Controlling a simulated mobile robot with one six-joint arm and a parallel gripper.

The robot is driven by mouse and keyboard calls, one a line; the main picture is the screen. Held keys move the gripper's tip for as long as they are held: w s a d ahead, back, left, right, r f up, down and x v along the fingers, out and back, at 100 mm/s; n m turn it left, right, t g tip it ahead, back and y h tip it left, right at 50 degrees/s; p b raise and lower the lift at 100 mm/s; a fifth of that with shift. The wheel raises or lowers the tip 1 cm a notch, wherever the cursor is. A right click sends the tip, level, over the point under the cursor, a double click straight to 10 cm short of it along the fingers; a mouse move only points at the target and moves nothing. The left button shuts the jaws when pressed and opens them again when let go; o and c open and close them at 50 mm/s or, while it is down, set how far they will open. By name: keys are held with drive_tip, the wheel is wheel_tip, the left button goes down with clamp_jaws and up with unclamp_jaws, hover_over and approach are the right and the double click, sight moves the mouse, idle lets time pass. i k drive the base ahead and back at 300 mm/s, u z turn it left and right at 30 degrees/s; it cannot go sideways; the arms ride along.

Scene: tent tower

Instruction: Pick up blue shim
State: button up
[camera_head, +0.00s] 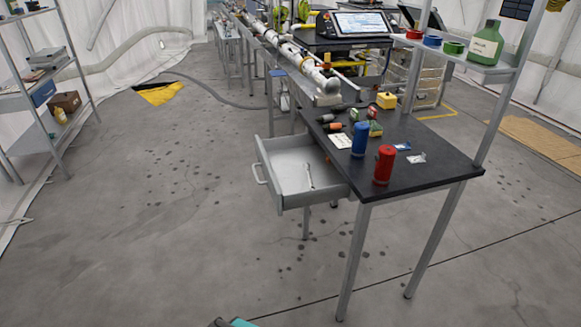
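No piece is clearly recognizable as a blue shim. A small flat blue piece (402,146) lies on the dark tabletop, right of the red cylinder (384,165); it is too small to identify. A larger blue cylinder (360,139) stands upright on the same table, left of and behind the red one. A blue ring-shaped item (432,41) sits on the shelf above, between a red ring (414,34) and a green ring (453,47). My gripper cannot be made out; only a teal and dark fragment shows at the bottom edge.
The dark table (440,172) holds several small items, a white card (340,141) and a yellow block (386,100). An open drawer (290,170) with a metal tool juts out left. A green bottle (486,43) stands on the upper shelf. The floor left of the table is largely clear.

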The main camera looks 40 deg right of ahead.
sight(404, 146)
drive_tip(key=u, duration=1.2)
drive_tip(key=k, duration=0.1)
drive_tip(key=z, duration=2.45)
drive_tip(key=k, duration=0.9)
drive_tip(key=u, duration=0.15)
drive_tip(key=i, duration=0.65)
drive_tip(key=u, duration=0.05)
